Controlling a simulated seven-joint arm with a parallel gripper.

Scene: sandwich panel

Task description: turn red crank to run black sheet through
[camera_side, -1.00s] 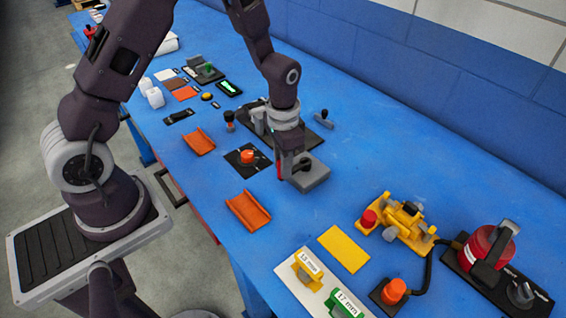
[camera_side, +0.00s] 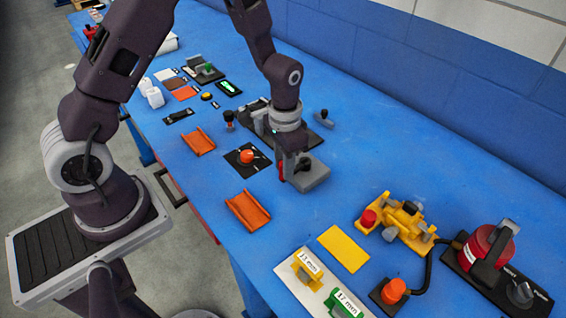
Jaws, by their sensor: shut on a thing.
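My gripper (camera_side: 290,171) points down at the middle of the bench and is shut. A small red part (camera_side: 281,171), which looks like the red crank's handle, shows at its left side, mostly hidden by the fingers. A grey block-like device (camera_side: 313,178) sits on the bench just right of the fingers, and my gripper hides part of it. I cannot clearly make out the black sheet at the device.
A black plate with an orange knob (camera_side: 247,156) lies left of my gripper. Orange trays (camera_side: 248,211) lie at the front. A yellow sheet (camera_side: 343,249), a yellow machine (camera_side: 400,222) and a red device (camera_side: 488,248) stand to the right. Blue bench (camera_side: 390,160) behind the yellow machine is clear.

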